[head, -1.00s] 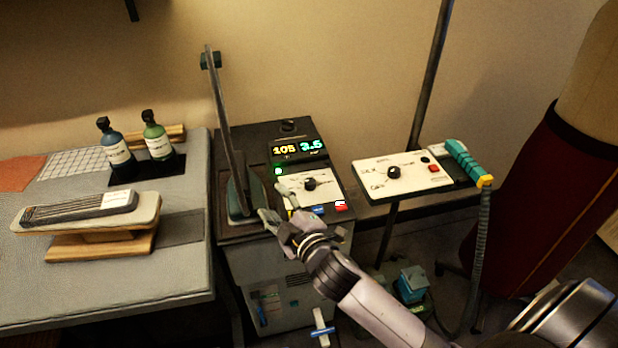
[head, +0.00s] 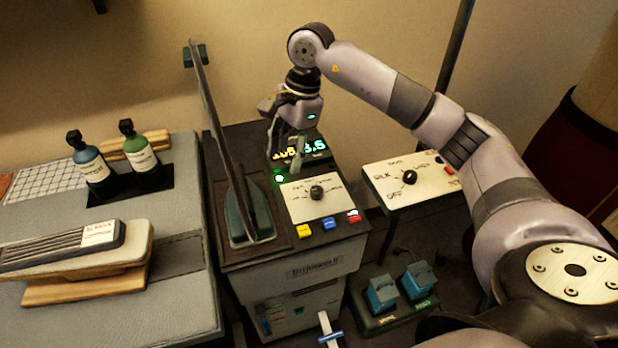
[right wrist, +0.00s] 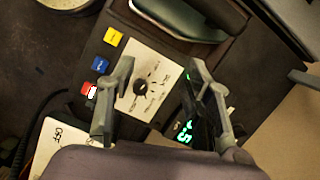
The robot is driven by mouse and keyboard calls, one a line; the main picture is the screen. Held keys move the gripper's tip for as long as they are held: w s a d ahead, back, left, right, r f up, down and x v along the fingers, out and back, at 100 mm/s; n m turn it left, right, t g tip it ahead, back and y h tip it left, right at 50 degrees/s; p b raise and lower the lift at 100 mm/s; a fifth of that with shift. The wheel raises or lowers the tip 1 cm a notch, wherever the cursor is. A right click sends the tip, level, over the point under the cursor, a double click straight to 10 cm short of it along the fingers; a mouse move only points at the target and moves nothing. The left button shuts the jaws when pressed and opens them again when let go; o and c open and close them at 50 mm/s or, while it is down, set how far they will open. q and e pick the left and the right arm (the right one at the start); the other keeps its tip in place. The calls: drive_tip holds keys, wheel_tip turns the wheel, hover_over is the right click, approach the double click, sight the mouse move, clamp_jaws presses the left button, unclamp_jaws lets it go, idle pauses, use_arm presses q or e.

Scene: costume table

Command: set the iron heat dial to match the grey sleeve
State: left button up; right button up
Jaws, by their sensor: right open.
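A grey striped sleeve (head: 60,245) with a white and red label lies on the padded sleeve board at the left. The iron's white control panel (head: 385,197), with words such as SILK and OFF, holds a black heat dial (head: 409,177); its exact setting is too small to read. My right gripper (head: 284,157) is open and empty above the press box, left of the iron panel. In the right wrist view my gripper (right wrist: 160,64) shows the press dial (right wrist: 140,87) below and between its fingers. The teal iron is hidden by my right arm. My left gripper is out of view.
The press box has its own dial (head: 317,193), a lit display (head: 300,148), yellow, blue and red buttons, and a tall raised press arm (head: 222,140). Two bottles (head: 90,160) stand on the left table. A blue twin pedal (head: 383,293) is on the floor.

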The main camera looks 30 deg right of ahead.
drive_tip(key=d+r+h, duration=0.2)
drive_tip(key=d+h, duration=0.1)
drive_tip(key=d, duration=0.4)
drive_tip(key=p, duration=0.4)
approach(316, 189)
drive_tip(key=shift+g, duration=0.3)
wheel_tip(316, 189, down, 8)
drive_tip(key=shift+w+d+f, duration=0.1)
drive_tip(key=shift+f, duration=0.45)
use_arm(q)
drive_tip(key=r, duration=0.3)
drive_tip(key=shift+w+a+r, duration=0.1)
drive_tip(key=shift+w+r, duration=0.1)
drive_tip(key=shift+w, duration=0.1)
use_arm(e)
clamp_jaws()
